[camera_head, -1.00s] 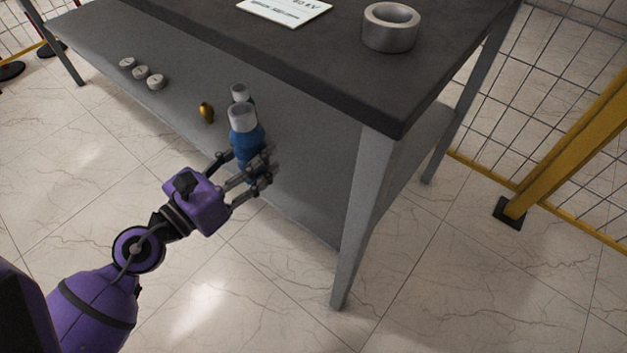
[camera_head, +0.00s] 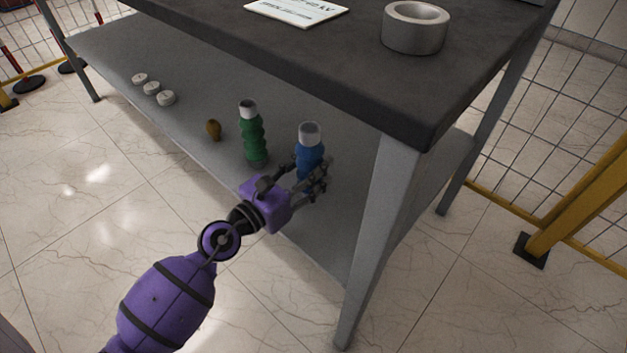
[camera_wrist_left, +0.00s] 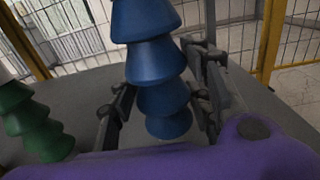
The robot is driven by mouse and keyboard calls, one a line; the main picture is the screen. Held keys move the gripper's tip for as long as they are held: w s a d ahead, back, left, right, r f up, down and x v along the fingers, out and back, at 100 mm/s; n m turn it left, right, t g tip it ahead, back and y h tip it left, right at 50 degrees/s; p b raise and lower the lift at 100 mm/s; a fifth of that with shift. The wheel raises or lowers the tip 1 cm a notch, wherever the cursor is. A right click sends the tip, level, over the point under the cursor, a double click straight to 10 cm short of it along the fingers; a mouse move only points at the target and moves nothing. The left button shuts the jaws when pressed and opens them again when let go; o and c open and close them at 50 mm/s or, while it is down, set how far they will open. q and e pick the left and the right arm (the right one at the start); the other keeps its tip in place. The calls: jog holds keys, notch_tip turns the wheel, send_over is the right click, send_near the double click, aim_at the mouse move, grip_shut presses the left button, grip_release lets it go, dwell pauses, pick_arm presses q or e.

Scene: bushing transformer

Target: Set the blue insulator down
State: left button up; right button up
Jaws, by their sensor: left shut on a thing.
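The blue insulator (camera_head: 308,158), ribbed with a pale cap, is upright at the lower shelf of the table. My left gripper (camera_head: 318,180) is shut on it, with its fingers on either side of the body. In the left wrist view the blue insulator (camera_wrist_left: 150,55) stands between the two fingers (camera_wrist_left: 160,100), its lower end over the grey shelf. I cannot tell whether its base touches the shelf. My right gripper is not in view.
A green insulator (camera_head: 252,135) stands on the shelf (camera_head: 200,75) to the left, with a small brown piece (camera_head: 214,129) and several white discs (camera_head: 152,88) beyond. A table leg (camera_head: 378,240) is close on the right. The dark tabletop (camera_head: 340,55) overhangs, carrying a grey ring (camera_head: 415,28) and a sign (camera_head: 297,10).

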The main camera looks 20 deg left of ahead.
pick_arm(q)
jog(key=f+b, duration=0.2)
jog(key=f, duration=0.1)
jog(key=shift+w+d+f+b, duration=0.15)
jog(key=shift+w+f+b, duration=0.05)
jog(key=shift+w+b, duration=0.15)
jog(key=shift+f+b, duration=0.25)
jog(key=shift+b, duration=0.05)
jog(key=shift+r, duration=0.15)
jog(key=shift+f, duration=0.25)
jog(key=o, duration=1.3)
jog(key=shift+o, duration=1.4)
